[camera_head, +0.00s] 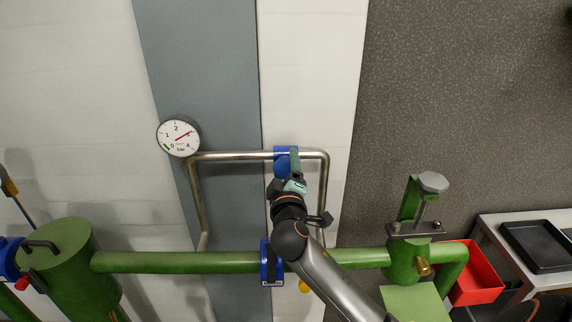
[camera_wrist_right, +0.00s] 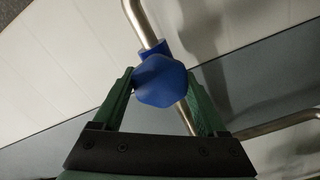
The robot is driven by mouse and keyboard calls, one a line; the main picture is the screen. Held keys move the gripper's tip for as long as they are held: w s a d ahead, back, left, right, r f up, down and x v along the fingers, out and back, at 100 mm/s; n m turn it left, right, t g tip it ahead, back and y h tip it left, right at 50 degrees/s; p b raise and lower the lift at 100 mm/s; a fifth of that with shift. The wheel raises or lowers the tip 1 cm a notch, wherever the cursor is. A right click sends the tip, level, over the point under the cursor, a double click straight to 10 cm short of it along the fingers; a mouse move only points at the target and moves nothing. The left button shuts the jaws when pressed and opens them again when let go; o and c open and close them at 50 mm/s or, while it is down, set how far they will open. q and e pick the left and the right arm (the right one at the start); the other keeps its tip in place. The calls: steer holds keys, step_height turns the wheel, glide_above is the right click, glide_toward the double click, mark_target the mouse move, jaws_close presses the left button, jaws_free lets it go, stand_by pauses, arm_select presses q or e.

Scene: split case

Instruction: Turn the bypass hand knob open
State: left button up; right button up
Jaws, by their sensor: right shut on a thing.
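The bypass hand knob (camera_head: 281,164) is blue and sits on the upper run of the thin steel bypass pipe (camera_head: 233,155). In the right wrist view the blue knob (camera_wrist_right: 160,84) is many-sided and lies between the two green fingers. My right gripper (camera_head: 293,165) reaches up to it from below and is shut on it, with a finger on either side. The gripper covers part of the knob in the head view. My left gripper is not in view.
A thick green pipe (camera_head: 175,262) runs below the bypass, with a blue valve body (camera_head: 266,262) behind my right arm. A round pressure gauge (camera_head: 178,136) hangs left of the bypass. A green valve (camera_head: 405,262), red bin (camera_head: 477,275) and table with black tray (camera_head: 540,245) stand right.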

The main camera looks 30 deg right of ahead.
steer(key=n, duration=0.4)
steer(key=shift+n, duration=0.3)
steer(key=n, duration=0.4)
steer(key=shift+n, duration=0.3)
steer(key=n, duration=0.4)
steer(key=shift+f+n, duration=0.15)
steer(key=shift+n, duration=1.95)
steer(key=o, duration=1.3)
steer(key=shift+s, duration=0.1)
steer(key=b+v, duration=0.1)
steer(key=v, duration=1.1)
steer(key=shift+s, duration=0.25)
